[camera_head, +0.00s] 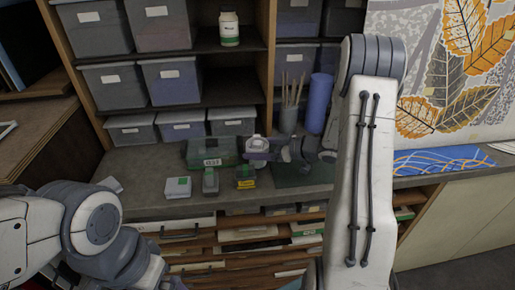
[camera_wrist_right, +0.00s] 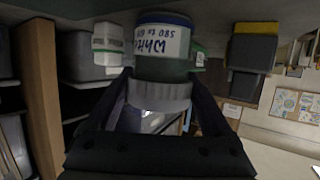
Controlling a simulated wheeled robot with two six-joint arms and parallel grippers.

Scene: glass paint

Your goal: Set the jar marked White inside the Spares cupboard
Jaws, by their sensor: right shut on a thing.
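The jar marked White (camera_wrist_right: 162,42) has a blue-edged white label and a pale ribbed lid. My right gripper (camera_wrist_right: 158,95) is shut on it around the lid end, and the label reads upside down in the wrist view. In the head view my right gripper (camera_head: 262,147) is small and partly hidden, above the counter by the green box, with the pale top of the jar (camera_head: 257,142) at its tip. My left arm comes in at lower left; its gripper is out of the picture. I cannot make out which cupboard is marked Spares.
A green labelled box (camera_head: 210,153) and small boxes stand on the counter (camera_head: 145,185). Shelves behind hold grey bins (camera_head: 112,87) and another white jar (camera_head: 229,30). A brush pot (camera_head: 288,119) and blue roll (camera_head: 318,103) stand behind the gripper. Shallow drawers (camera_head: 245,233) lie below.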

